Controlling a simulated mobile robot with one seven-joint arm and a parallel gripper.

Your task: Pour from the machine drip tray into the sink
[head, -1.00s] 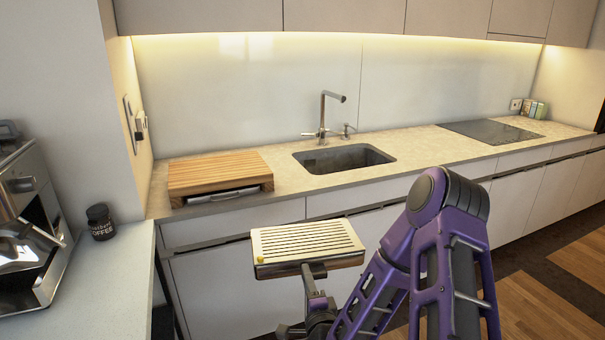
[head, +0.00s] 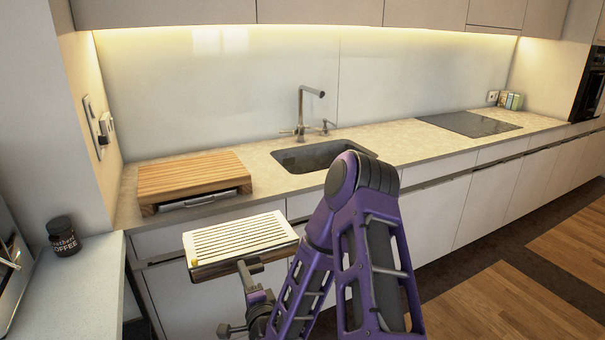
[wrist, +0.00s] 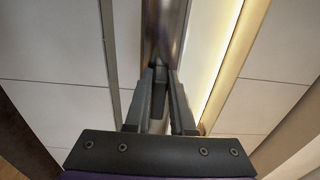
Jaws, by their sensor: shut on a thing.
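The drip tray (head: 240,240) is a flat metal tray with a slotted light top and a small yellow spot at its left corner. It is held roughly level in the air in front of the lower cabinets, short of the counter edge. My gripper (wrist: 160,88) is shut on the tray's edge; in the wrist view the tray shows as a dark shiny strip between the fingers. In the head view the fingers (head: 250,265) are under the tray's near side. The sink (head: 318,155) is a dark basin in the counter, behind and right of the tray; my arm partly covers its front right.
A wooden board on a stand (head: 194,178) sits on the counter left of the sink. The tap (head: 302,112) rises behind the basin. A coffee jar (head: 63,236) stands on the left counter, by the coffee machine (head: 12,265). A hob (head: 468,123) lies far right.

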